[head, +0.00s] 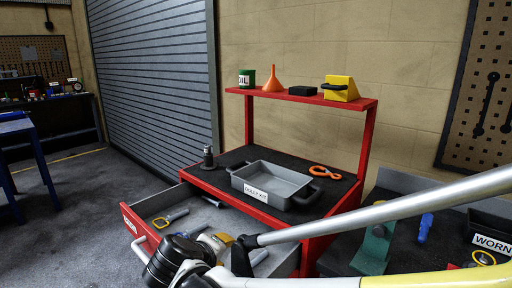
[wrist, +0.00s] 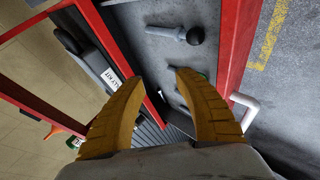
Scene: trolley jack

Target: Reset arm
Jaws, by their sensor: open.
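My gripper (head: 222,240) is over the open drawer at the front of the red trolley, partly hidden behind my own arm in the head view. In the wrist view my gripper (wrist: 158,78) has its two yellow fingers spread apart, with nothing held between them. Below the fingers is the drawer, with a grey tool with a dark round end (wrist: 190,34) lying in it. The head view shows the drawer's red front (head: 137,228) pulled out, with a yellow-ended tool (head: 163,222) inside.
A grey tray (head: 272,182) labelled as a kit stands on the trolley top, beside an orange-handled item (head: 325,171) and a dark bottle-shaped item (head: 209,158). The red shelf (head: 300,97) above holds several items. A bench with a WORN bin (head: 490,242) is at right. Floor at left is clear.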

